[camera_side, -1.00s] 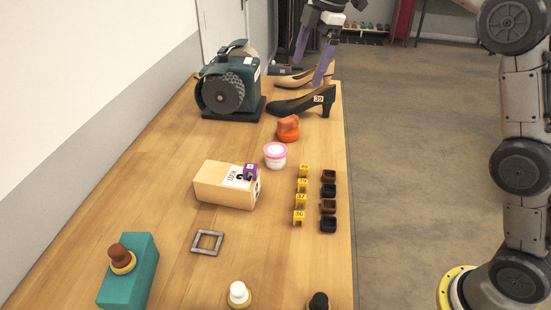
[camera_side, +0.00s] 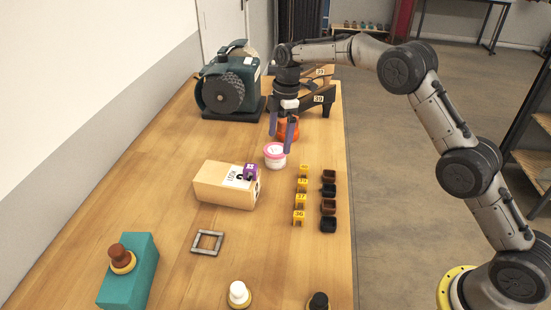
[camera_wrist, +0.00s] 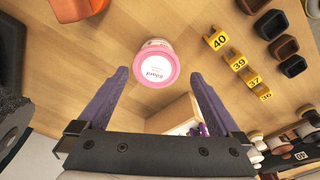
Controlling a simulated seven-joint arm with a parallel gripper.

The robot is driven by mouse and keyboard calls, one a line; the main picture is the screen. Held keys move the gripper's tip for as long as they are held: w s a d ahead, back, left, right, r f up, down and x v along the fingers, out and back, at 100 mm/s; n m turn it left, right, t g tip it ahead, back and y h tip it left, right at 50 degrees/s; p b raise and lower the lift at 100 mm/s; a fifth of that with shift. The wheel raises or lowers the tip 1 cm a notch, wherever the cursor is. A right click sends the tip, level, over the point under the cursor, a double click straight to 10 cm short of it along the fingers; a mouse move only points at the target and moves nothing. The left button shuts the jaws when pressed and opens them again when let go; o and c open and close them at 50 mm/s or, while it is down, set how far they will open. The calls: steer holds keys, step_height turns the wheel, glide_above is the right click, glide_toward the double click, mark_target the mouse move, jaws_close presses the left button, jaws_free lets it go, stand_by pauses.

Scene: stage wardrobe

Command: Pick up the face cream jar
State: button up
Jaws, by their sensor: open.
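The face cream jar (camera_side: 275,156) is a small white jar with a pink-rimmed lid, standing upright on the table. In the wrist view its labelled lid (camera_wrist: 156,65) faces me, just beyond and between the fingertips. My gripper (camera_side: 282,141) has purple fingers and points down above the jar, close to its top. In the wrist view my gripper (camera_wrist: 160,82) is open, with nothing between its fingers.
An orange object (camera_side: 288,131) stands right behind the jar. A wooden block (camera_side: 222,186) with a purple tag lies in front-left. Yellow number markers (camera_side: 299,201) and dark small boxes (camera_side: 328,206) line the right.

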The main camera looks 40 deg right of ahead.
mark_target(276, 149)
steer(key=shift+w+a+f, duration=0.1)
steer(key=shift+a+f, duration=0.05)
steer(key=shift+f, duration=0.9)
steer(key=shift+w+a+f, duration=0.15)
steer(key=shift+a+f, duration=0.05)
steer(key=shift+f, duration=0.8)
steer(key=shift+w+a+f, duration=0.1)
steer(key=shift+a+f, duration=0.05)
steer(key=shift+f, duration=0.9)
steer(key=shift+r, duration=0.1)
steer(key=c, duration=1.2)
steer(key=shift+c, duration=0.2)
